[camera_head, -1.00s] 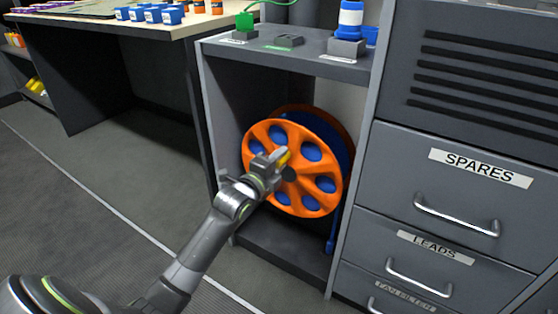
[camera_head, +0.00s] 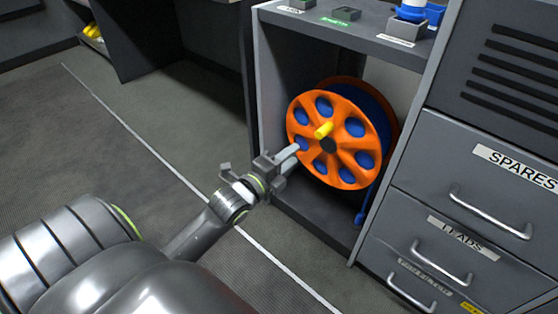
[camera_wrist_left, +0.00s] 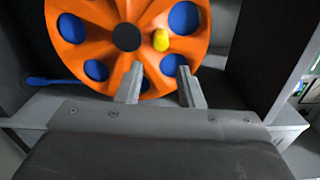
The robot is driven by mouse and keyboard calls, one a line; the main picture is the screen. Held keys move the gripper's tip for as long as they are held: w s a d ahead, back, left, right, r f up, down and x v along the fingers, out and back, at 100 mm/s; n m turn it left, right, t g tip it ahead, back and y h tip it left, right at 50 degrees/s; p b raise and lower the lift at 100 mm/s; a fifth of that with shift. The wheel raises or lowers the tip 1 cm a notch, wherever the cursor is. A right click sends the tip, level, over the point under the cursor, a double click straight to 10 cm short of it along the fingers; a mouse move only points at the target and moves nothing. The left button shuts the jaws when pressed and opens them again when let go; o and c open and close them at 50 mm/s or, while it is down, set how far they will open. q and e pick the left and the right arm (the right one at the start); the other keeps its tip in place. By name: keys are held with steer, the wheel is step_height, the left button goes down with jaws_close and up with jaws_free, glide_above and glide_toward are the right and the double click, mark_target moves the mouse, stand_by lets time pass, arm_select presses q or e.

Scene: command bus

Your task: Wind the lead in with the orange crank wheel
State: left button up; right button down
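The orange crank wheel (camera_head: 312,166) faces out of an open bay in the grey cabinet. It has several round holes that show the blue reel and lead (camera_head: 374,108) behind it. A yellow handle (camera_head: 323,130) sticks out just above the dark hub. My left gripper (camera_head: 288,158) is in front of the wheel's lower left edge, open and empty, apart from the handle. In the left wrist view the two fingers (camera_wrist_left: 160,86) are spread below the yellow handle (camera_wrist_left: 161,40). The right gripper is not in view.
The grey cabinet's shelf top (camera_head: 345,24) carries small sockets and a blue-and-white plug (camera_head: 412,10). Drawers labelled SPARES (camera_head: 515,165) and LEADS (camera_head: 463,239) with bar handles stand to the right. Open floor (camera_head: 130,110) lies to the left.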

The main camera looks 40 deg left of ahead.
arm_select(q)
steer(key=shift+s+a+p, duration=0.15)
steer(key=shift+s+p, duration=0.2)
steer(key=shift+s, duration=1.45)
